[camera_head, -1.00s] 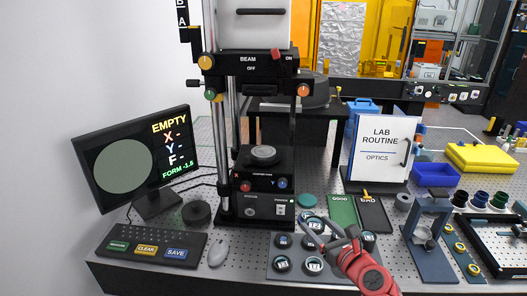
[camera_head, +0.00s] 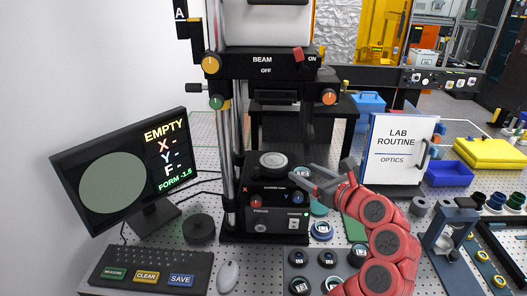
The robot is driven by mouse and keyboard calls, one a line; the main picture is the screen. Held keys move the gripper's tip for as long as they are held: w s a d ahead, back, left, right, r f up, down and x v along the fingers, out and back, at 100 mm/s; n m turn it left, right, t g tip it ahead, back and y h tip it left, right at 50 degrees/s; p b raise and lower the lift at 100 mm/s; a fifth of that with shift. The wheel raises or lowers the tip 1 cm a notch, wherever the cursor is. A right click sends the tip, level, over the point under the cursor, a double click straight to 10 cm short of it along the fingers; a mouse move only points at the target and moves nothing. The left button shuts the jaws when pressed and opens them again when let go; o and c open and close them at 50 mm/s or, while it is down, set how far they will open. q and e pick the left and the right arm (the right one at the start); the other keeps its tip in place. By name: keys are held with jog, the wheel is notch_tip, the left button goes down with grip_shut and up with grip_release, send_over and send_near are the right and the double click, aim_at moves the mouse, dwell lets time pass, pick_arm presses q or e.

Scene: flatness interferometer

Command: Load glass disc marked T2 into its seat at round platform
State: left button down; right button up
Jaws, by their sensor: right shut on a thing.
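The round platform (camera_head: 272,161) is a pale disc-shaped stage on top of the black instrument base, under the beam head. My right gripper (camera_head: 307,178), red arm with grey fingers, is shut on a small glass disc (camera_head: 302,173) with a white label. It holds the disc just right of the platform, apart from it in the picture; the label is too small to read. The platform top shows no glass disc. Other labelled discs (camera_head: 299,257) sit in the grey holder (camera_head: 313,270) at the front. My left gripper is not in view.
The monitor (camera_head: 120,180) reads EMPTY. A keyboard (camera_head: 150,272), mouse (camera_head: 228,276) and black puck (camera_head: 199,228) lie in front. The column and beam head (camera_head: 265,62) rise above the platform. The LAB ROUTINE board (camera_head: 398,150) stands to the right, near a blue tray (camera_head: 448,174).

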jog(key=p, duration=0.5)
send_over(277, 163)
jog(key=s, duration=0.1)
jog(key=shift+s+d+f, duration=0.15)
jog(key=shift+d+f, duration=0.1)
jog(key=shift+f, duration=0.2)
jog(key=shift+w+a+f, duration=0.2)
jog(key=shift+w, duration=0.35)
jog(key=shift+w+f+p, duration=0.1)
jog(key=shift+f+p, duration=0.1)
jog(key=shift+p, duration=0.2)
notch_tip(277, 163, down, 2)
jog(key=shift+a+f+p, duration=0.1)
jog(key=shift+f+p, duration=0.05)
jog(key=shift+p, duration=0.5)
jog(key=shift+f, duration=0.4)
jog(key=shift+f, duration=0.15)
jog(key=o, duration=1.4)
